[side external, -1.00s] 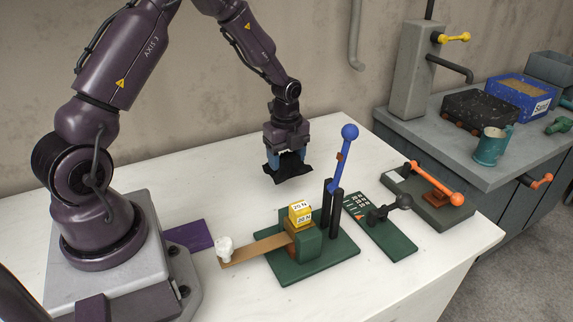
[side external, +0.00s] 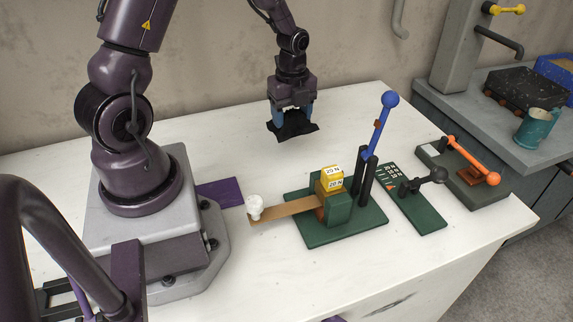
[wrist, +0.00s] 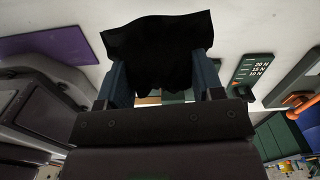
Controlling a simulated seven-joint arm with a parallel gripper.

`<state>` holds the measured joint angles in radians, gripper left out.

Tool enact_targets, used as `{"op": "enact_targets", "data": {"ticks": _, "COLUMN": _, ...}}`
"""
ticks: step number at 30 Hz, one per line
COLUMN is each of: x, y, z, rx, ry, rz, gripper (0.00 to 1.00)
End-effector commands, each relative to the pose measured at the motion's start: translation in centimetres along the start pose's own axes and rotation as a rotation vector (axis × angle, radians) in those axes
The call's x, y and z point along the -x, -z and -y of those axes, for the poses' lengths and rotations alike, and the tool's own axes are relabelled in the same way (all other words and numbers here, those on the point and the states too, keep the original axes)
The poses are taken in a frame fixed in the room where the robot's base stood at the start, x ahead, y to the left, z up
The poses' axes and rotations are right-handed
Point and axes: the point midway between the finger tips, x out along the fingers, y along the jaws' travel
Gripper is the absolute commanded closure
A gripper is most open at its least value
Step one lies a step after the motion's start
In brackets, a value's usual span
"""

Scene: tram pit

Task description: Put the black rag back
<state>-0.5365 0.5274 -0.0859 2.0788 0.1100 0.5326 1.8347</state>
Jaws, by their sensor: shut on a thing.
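The black rag (side external: 292,127) is a dark, crumpled cloth held between the blue fingertips of my gripper (side external: 291,114). My gripper points down and is shut on the rag above the far part of the white table. In the wrist view the rag (wrist: 160,45) spreads out between and past the two fingers of my gripper (wrist: 162,85). It hides much of what lies behind it. A flat purple mat (side external: 220,192) lies on the table beside my base, with nothing on it; it also shows in the wrist view (wrist: 48,52).
A green-based rig (side external: 325,232) with a blue-knobbed lever (side external: 378,125), yellow weights (side external: 332,177) and a wooden strip (side external: 285,211) stands mid-table. A white knob-shaped piece (side external: 254,206) sits at the strip's end. A green scale plate (side external: 415,210) and an orange lever (side external: 473,160) are to the right. The back-left table is clear.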

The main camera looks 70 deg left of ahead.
Motion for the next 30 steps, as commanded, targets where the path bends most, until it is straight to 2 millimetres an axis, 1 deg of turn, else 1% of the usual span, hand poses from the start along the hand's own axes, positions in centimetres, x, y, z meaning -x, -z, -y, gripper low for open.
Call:
{"op": "enact_targets", "data": {"ticks": 1, "x": 0.1, "y": 0.1, "z": -1.4, "rx": 0.000, "ry": -0.002, "rz": -0.002, "gripper": 0.61}}
{"op": "enact_targets", "data": {"ticks": 3, "x": -0.1, "y": 0.3, "z": -2.7, "rx": -0.007, "ry": -0.006, "rz": -0.007, "gripper": 0.61}}
{"op": "enact_targets", "data": {"ticks": 7, "x": -0.7, "y": 0.8, "z": -4.0, "rx": -0.034, "ry": -0.011, "rz": -0.017, "gripper": 0.61}}
{"op": "enact_targets", "data": {"ticks": 15, "x": -0.7, "y": 0.8, "z": -3.7, "rx": -0.048, "ry": -0.002, "rz": -0.015, "gripper": 0.61}}
{"op": "enact_targets", "data": {"ticks": 17, "x": -0.9, "y": 0.8, "z": -3.7, "rx": -0.048, "ry": -0.003, "rz": -0.015, "gripper": 0.61}}
{"op": "enact_targets", "data": {"ticks": 20, "x": -2.3, "y": 0.9, "z": -3.7, "rx": -0.050, "ry": -0.007, "rz": -0.017, "gripper": 0.61}}
{"op": "enact_targets", "data": {"ticks": 24, "x": -5.0, "y": 0.9, "z": -3.7, "rx": -0.049, "ry": -0.007, "rz": -0.017, "gripper": 0.61}}
{"op": "enact_targets", "data": {"ticks": 30, "x": -6.9, "y": 0.9, "z": -3.6, "rx": -0.048, "ry": -0.004, "rz": -0.015, "gripper": 0.61}}
